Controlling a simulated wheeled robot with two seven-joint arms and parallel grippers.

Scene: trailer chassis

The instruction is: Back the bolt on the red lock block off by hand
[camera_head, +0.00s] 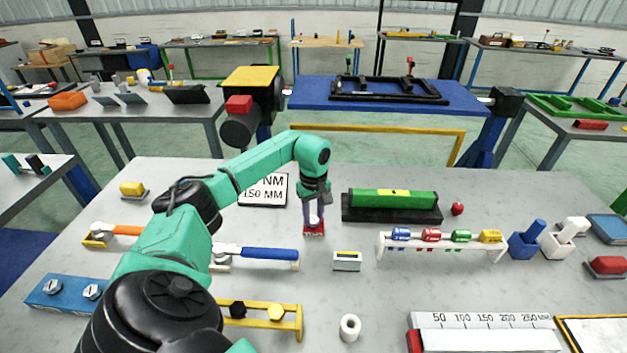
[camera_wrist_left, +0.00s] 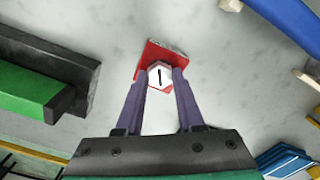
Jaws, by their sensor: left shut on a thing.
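The red lock block (camera_head: 314,232) sits on the grey table near the middle in the head view. It also shows in the left wrist view (camera_wrist_left: 176,50), partly hidden by the fingers. Its bolt (camera_wrist_left: 160,75) has a pale hexagonal head with a black line on it. My left gripper (camera_head: 313,218) reaches straight down over the block. Its two purple fingers (camera_wrist_left: 161,82) are shut on the bolt head, one on each side. The bolt's shank is hidden. My right gripper is not in view.
A green bar in a black holder (camera_head: 392,205) lies right of the block. A small white box with a display (camera_head: 347,261) stands in front of it, and a blue-handled wrench (camera_head: 268,254) lies to the left. A rack of coloured sockets (camera_head: 440,243) stands farther right.

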